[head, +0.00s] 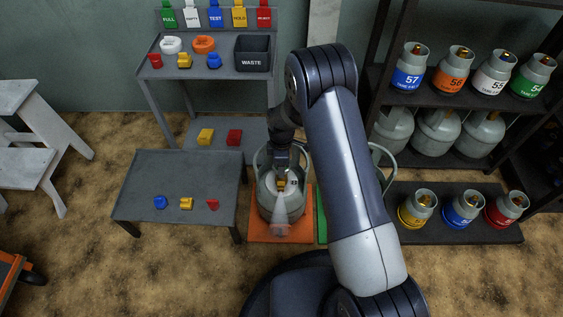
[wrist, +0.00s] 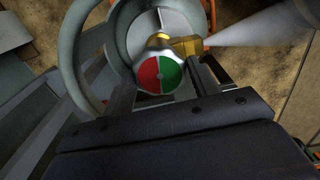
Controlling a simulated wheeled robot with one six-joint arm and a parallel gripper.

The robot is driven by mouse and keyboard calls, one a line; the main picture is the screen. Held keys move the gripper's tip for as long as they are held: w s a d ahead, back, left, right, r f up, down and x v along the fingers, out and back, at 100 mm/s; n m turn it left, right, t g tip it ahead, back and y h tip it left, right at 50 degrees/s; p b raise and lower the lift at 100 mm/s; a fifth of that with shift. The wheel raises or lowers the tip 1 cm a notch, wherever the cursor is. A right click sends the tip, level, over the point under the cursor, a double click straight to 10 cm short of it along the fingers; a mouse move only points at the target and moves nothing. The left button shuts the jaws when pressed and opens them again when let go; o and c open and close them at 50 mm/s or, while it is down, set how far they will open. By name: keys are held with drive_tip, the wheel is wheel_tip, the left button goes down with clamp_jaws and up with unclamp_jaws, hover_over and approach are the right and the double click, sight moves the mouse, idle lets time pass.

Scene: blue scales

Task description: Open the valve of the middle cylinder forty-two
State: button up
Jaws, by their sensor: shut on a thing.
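A grey gas cylinder (head: 268,207) with a hoop guard stands upright on an orange mat (head: 254,238); its number is not readable. In the wrist view its valve knob (wrist: 150,76), a disc half red and half green, sits between the two fingers of my gripper (wrist: 165,88). The gripper is shut on the knob. In the head view my gripper (head: 282,165) points down over the cylinder's top. A brass outlet (wrist: 188,44) lies beside the knob, and a pale cone-shaped plume (wrist: 255,28) spreads from it to the right.
A green mat (head: 322,230) lies right of the orange one, mostly hidden by my arm. A low grey table (head: 150,180) with small coloured pieces stands left. A dark rack (head: 440,100) with numbered cylinders and a low platform (head: 435,232) with three small cylinders stand right.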

idle(0.3)
drive_tip(key=o, duration=1)
wheel_tip(320, 180, up, 11)
drive_tip(key=p, duration=0.3)
drive_tip(key=shift+p, duration=0.3)
drive_tip(key=shift+f, duration=0.1)
wheel_tip(320, 180, down, 11)
drive_tip(key=b, duration=0.3)
drive_tip(key=shift+b, duration=0.3)
